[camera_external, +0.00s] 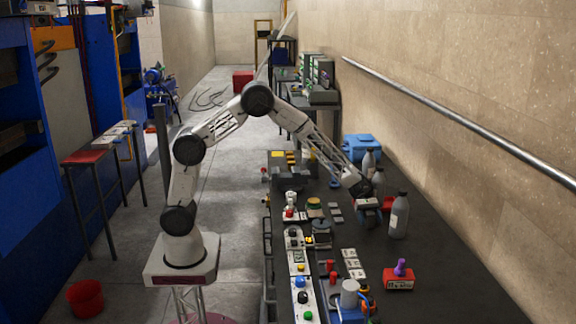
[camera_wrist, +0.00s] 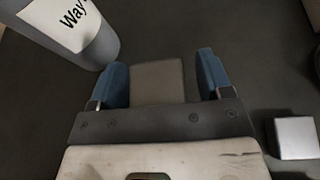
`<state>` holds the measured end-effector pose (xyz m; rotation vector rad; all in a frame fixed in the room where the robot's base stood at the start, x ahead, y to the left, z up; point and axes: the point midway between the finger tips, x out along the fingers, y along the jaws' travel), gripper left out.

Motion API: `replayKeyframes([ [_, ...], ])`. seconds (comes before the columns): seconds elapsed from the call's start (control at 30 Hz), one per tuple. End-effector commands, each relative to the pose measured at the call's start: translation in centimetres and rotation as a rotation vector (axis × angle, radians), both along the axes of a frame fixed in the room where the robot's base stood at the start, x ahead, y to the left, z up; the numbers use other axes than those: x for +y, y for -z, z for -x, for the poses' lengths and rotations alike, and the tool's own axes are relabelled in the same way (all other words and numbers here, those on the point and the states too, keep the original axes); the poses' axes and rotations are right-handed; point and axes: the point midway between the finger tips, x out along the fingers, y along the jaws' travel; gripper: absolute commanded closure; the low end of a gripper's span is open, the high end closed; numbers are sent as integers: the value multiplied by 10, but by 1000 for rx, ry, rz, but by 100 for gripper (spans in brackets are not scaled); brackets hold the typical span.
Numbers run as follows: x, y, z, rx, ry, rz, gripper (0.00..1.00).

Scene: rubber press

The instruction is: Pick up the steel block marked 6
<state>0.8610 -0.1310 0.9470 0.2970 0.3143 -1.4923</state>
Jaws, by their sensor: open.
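My gripper (camera_wrist: 161,68) is open in the wrist view, with its two blue fingers spread apart. A dull grey block (camera_wrist: 158,84) lies between the fingers, with dark gaps on both sides. I can read no number on it. A brighter steel block (camera_wrist: 295,137) lies to the right of the gripper, also with no readable mark. In the external view my gripper (camera_external: 369,214) is low over the dark bench, and its fingers are largely hidden. Several small grey blocks (camera_external: 335,211) lie on the bench to its left. I cannot tell which block is marked 6.
A grey bottle with a white label (camera_wrist: 72,28) stands close to the left finger; a similar bottle (camera_external: 398,216) stands right of my gripper. A blue box (camera_external: 360,148) is behind. A red block with a purple knob (camera_external: 399,278) is in front. Open bench (camera_external: 455,265) lies right.

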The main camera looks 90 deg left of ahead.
Motion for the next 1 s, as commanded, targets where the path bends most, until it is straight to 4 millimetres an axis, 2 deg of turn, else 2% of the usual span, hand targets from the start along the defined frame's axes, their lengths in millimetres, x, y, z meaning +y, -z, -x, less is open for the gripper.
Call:
replayKeyframes([
  [0.1,0,0,0,0,0,0,29],
  [0.57,0,0,0,0,0,0,100],
  [1.0,0,-4,-1,-2,0,0,100],
])
